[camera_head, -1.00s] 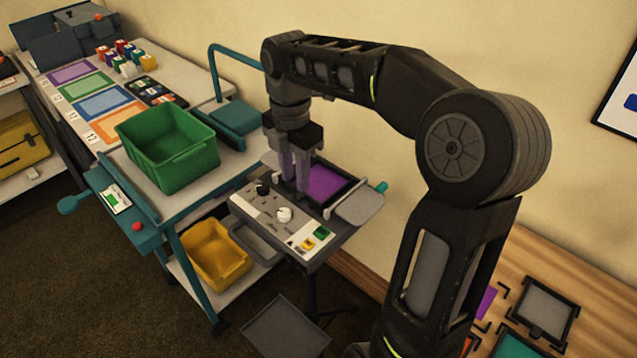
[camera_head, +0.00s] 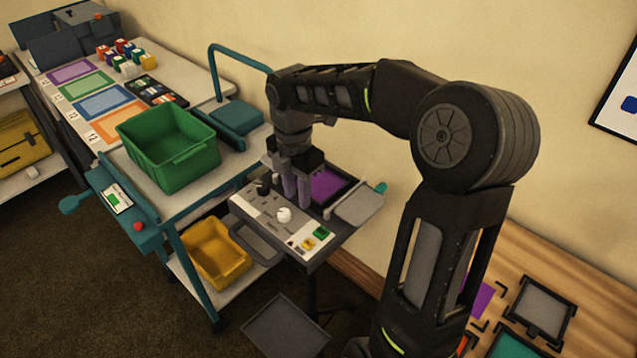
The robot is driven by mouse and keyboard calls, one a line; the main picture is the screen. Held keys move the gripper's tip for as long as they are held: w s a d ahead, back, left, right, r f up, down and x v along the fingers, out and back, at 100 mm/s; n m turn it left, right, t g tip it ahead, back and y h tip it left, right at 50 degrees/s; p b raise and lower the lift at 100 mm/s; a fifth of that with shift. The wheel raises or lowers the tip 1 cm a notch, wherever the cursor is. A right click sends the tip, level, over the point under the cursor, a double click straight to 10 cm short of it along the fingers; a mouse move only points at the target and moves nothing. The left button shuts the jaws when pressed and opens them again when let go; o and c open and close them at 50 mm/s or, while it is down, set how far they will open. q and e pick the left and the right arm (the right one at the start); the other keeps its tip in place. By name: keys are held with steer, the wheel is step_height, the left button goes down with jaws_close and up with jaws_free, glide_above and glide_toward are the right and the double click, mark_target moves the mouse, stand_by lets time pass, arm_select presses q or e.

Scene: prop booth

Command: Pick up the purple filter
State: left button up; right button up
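A purple filter (camera_head: 328,184) lies in a dark square frame on the grey control unit, near its back edge. My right gripper (camera_head: 298,203) points down at the left side of that frame. Its two grey fingers stand a little apart and cover part of the frame's left edge. I see nothing held between them, and whether the fingertips touch the frame is unclear. Another purple piece (camera_head: 483,299) lies on the wooden table, partly hidden by my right arm. My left gripper is out of view.
The control unit (camera_head: 268,220) has knobs and coloured buttons in front of the fingers. A green bin (camera_head: 165,150) stands on the teal cart to the left. A yellow bin (camera_head: 217,252) is on its lower shelf. A black framed panel (camera_head: 541,309) lies at the right.

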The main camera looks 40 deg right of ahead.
stand_by(0.3)
jaws_close()
stand_by(0.3)
